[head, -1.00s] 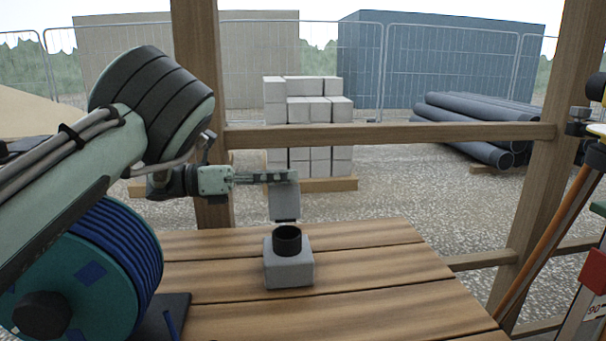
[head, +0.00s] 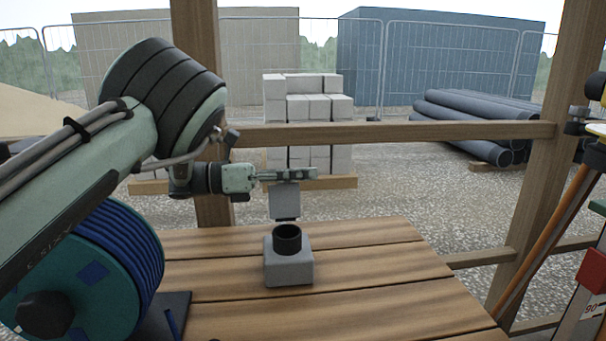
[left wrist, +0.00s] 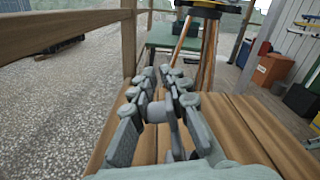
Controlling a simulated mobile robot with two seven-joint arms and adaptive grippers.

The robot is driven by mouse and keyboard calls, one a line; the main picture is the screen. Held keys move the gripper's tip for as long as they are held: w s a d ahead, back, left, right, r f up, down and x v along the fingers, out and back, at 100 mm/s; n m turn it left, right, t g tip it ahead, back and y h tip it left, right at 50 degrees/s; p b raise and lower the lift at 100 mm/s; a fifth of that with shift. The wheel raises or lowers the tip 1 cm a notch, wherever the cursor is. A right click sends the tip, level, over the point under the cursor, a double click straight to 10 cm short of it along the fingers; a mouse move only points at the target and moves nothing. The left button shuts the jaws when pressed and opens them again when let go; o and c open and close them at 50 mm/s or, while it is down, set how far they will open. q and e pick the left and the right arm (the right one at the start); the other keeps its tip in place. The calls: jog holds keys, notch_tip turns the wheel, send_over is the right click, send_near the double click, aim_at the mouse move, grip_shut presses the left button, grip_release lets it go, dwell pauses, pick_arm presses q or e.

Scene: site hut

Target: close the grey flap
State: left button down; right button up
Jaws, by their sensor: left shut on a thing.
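The grey flap (head: 284,202) stands upright at the back of a small light-grey box (head: 289,270) with a black round collar (head: 288,238) on top. The box sits on the wooden table. My left gripper (head: 290,174) comes in from the left, lying level at the flap's upper edge, and is shut on the flap. Its fingers cover the flap's top. In the left wrist view the gripper (left wrist: 160,110) shows a narrow grey piece between its fingers. My right gripper is in neither view.
A teal reel with blue cable (head: 90,265) stands at the table's left on a dark base. The wooden table (head: 390,270) is clear right of the box. A wooden rail (head: 400,133) runs behind. A tripod (head: 545,235) stands at the right.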

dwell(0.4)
pick_arm(q)
jog(key=shift+s+d+r+m, duration=0.1)
jog(key=shift+s+d+m, duration=0.05)
jog(key=shift+s+m, duration=0.75)
jog(key=shift+s+d+r+m, duration=0.1)
jog(key=shift+s+d+m, duration=0.05)
jog(key=shift+s+m, duration=0.7)
jog(key=shift+s+d+r+m, duration=0.15)
jog(key=shift+s+m, duration=0.5)
jog(key=shift+m, duration=0.4)
jog(key=shift+s+f, duration=0.1)
jog(key=shift+f, duration=0.05)
jog(key=c, duration=1.5)
grip_release()
jog(key=shift+c, duration=0.2)
jog(key=s+a, duration=0.1)
jog(key=a, duration=0.6)
jog(key=shift+s+a, duration=0.15)
jog(key=shift+s, duration=0.1)
jog(key=shift+c, duration=0.2)
